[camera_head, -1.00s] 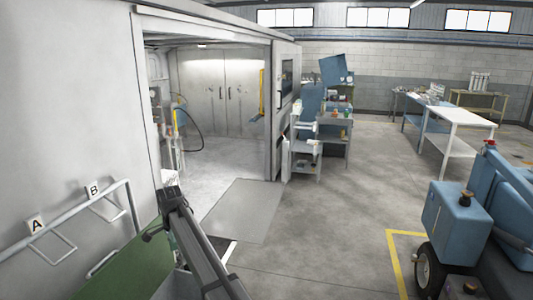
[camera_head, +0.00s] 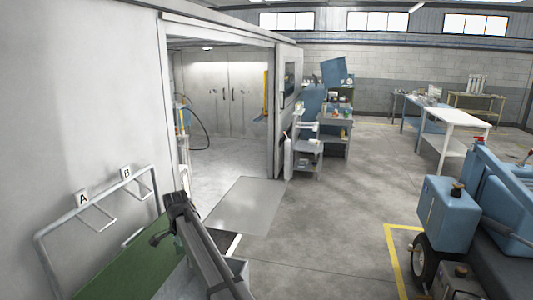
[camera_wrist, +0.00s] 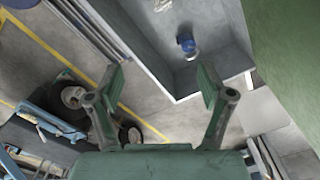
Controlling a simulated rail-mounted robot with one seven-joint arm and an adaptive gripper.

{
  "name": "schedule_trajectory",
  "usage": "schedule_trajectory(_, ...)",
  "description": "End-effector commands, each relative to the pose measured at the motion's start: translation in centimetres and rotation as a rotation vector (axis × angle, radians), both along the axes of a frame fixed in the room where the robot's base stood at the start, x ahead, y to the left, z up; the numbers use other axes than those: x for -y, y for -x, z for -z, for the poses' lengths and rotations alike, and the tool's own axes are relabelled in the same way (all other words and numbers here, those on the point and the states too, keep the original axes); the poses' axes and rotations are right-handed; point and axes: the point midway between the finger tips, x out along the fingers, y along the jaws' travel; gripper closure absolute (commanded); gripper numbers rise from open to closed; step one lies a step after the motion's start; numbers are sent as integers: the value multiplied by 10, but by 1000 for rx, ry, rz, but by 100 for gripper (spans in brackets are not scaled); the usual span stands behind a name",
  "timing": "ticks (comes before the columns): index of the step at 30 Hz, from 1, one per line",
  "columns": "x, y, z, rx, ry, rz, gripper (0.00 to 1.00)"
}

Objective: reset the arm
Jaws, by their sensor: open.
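My gripper (camera_wrist: 160,92) shows in the wrist view with its two green-tipped fingers wide apart. Nothing is between the fingers. Beyond them lie a grey tray-like surface (camera_wrist: 183,82) with a blue-and-white object (camera_wrist: 186,44) on it, and the concrete floor. In the head view I cannot pick out the gripper for sure.
In the head view, a rail rack with tags A (camera_head: 83,199) and B (camera_head: 127,173) is on the left wall. A blue wheeled cart (camera_head: 447,210) stands at the right. A white table (camera_head: 458,117) is further back. The floor between doorway and cart is clear.

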Motion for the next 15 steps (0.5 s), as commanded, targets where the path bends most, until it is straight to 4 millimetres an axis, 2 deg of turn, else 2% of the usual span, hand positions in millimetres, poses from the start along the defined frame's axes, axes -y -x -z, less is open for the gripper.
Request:
schedule_trajectory(1,15,2,9,-1,1,-10,20)
schedule_trajectory(8,70,7,49,0,0,-89,20)
schedule_trajectory(11,102,12,69,0,1,-132,20)
schedule_trajectory(14,142,22,95,-1,2,-187,20)
schedule_trajectory(15,162,28,108,-3,2,-216,20)
